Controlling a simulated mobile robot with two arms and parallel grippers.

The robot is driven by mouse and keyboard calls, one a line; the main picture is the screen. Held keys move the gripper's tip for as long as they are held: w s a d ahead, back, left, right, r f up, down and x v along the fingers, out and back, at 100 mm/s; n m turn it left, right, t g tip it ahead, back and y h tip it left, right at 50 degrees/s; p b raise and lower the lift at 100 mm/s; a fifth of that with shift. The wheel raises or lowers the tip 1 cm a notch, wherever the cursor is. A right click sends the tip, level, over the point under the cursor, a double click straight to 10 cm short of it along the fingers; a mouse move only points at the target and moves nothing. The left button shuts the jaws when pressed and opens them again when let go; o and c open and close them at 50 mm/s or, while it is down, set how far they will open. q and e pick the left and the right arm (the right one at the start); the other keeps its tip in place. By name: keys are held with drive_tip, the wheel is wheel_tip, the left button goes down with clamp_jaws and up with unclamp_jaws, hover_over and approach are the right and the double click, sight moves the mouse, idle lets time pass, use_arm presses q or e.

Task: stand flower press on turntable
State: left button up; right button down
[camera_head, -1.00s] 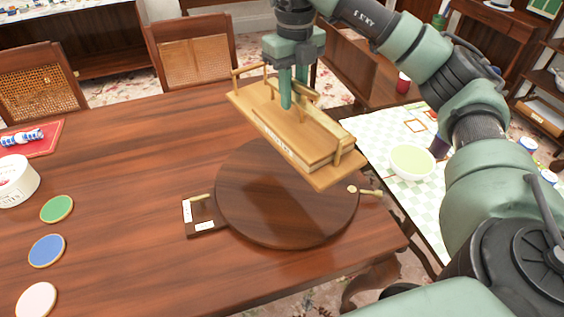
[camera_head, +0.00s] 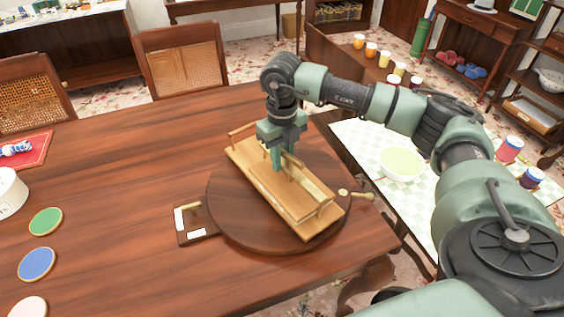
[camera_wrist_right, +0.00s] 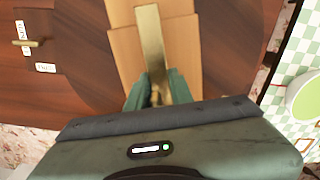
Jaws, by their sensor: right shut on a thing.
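The flower press (camera_head: 297,212) is a long light-wood board frame with a brass-coloured bar along its top. It lies flat over the round dark turntable (camera_head: 228,218), its long side running diagonally. It looks to be on the disc or very close above it; I cannot tell contact for sure. My right gripper (camera_head: 277,163) points down and is shut on the press's top bar. In the right wrist view, the fingers (camera_wrist_right: 157,88) close around the bar of the press (camera_wrist_right: 186,45), with the turntable (camera_wrist_right: 82,50) beneath. My left gripper is not in view.
A small dark plate with white labels (camera_head: 184,238) adjoins the turntable's left side. Coloured discs, such as the blue one (camera_head: 36,264), lie at the table's left. A green bowl (camera_head: 402,163) stands on a checked cloth at right. The table's middle left is clear.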

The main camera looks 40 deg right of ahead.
drive_tip(key=shift+f, duration=0.8)
drive_tip(key=shift+f, duration=0.1)
drive_tip(key=c, duration=1.3)
unclamp_jaws()
drive_tip(key=shift+o, duration=0.2)
wheel_tip(320, 180, up, 12)
drive_tip(key=shift+r+b, duration=0.1)
drive_tip(key=shift+b, duration=0.55)
